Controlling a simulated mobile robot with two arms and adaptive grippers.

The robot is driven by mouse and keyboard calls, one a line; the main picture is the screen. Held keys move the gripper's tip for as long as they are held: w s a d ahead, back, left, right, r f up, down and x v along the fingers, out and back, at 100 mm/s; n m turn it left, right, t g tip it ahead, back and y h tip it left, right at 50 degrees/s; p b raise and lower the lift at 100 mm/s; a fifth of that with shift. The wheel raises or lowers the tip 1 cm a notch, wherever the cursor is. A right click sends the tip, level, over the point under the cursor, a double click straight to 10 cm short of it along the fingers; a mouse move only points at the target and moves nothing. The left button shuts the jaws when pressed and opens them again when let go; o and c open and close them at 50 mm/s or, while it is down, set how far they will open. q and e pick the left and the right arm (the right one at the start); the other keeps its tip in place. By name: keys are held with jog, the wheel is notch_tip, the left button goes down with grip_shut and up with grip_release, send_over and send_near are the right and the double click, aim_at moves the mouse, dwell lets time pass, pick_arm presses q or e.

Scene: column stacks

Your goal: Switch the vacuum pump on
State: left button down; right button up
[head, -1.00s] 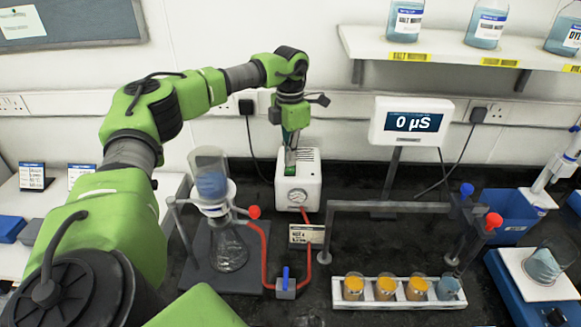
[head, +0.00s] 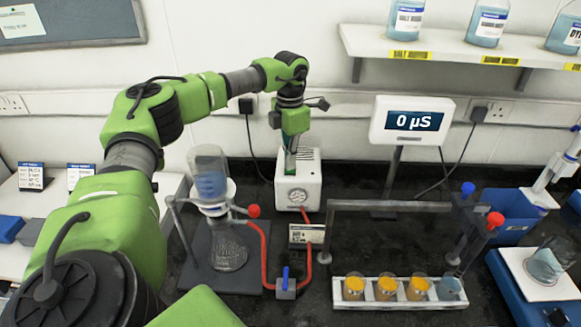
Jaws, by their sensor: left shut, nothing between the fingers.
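The vacuum pump (head: 308,188) is a white box with a round gauge on its front, standing on the dark bench against the wall. My left gripper (head: 290,171) points down at the pump's top, near its left side, with its fingers shut and nothing between them. The fingertips appear to be at or just above the pump's top. I cannot tell whether they touch it. The pump's switch cannot be made out; the gripper may cover it. My right gripper is not in view.
A red hose (head: 266,250) runs from the pump by a blue-handled valve (head: 285,283) to a filter funnel and flask (head: 228,248) on the left. A conductivity display (head: 412,121) reads 0 µS. A rack (head: 340,292) of small beakers stands in front right.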

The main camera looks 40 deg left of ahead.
pick_arm(q)
jog(key=shift+s+f, duration=0.1)
jog(key=shift+f, duration=0.4)
jog(key=shift+r, duration=0.1)
notch_tip(320, 180, up, 2)
jog(key=shift+r+p, duration=0.1)
jog(key=shift+p, duration=0.8)
notch_tip(320, 180, up, 2)
jog(key=shift+r+p, duration=0.1)
jog(key=shift+p, duration=0.8)
jog(key=shift+r+p, duration=1.15)
jog(key=shift+r, duration=0.1)
